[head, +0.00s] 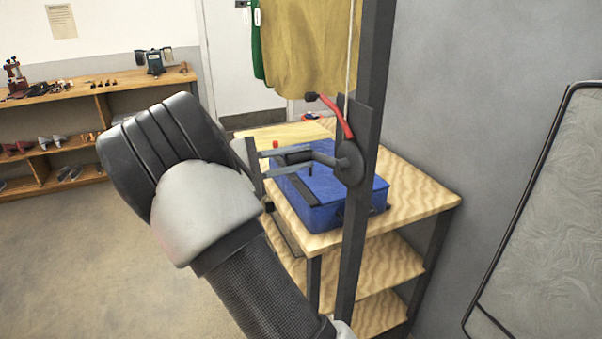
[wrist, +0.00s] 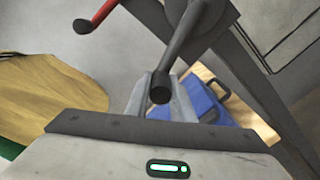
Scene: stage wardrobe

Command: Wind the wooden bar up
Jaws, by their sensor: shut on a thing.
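My gripper (head: 300,161) is shut on the dark handle of a crank (head: 326,158). The crank sits on a round hub (head: 349,163) fixed to a dark upright post (head: 366,90). In the wrist view the crank handle (wrist: 160,92) points at the camera, between my gripper's fingers (wrist: 160,100). A red lever with a dark knob (head: 335,113) slants up and left from the hub; it also shows in the wrist view (wrist: 97,16). A pale rope (head: 350,45) runs up from the hub out of the picture. The wooden bar is not in view.
A mustard cloth (head: 305,45) and a green one (head: 256,45) hang behind the post. A blue case (head: 325,205) lies on a wooden table (head: 415,200) close under my gripper. A framed panel (head: 550,210) stands right; a shelf (head: 120,80) stands left. Left floor is clear.

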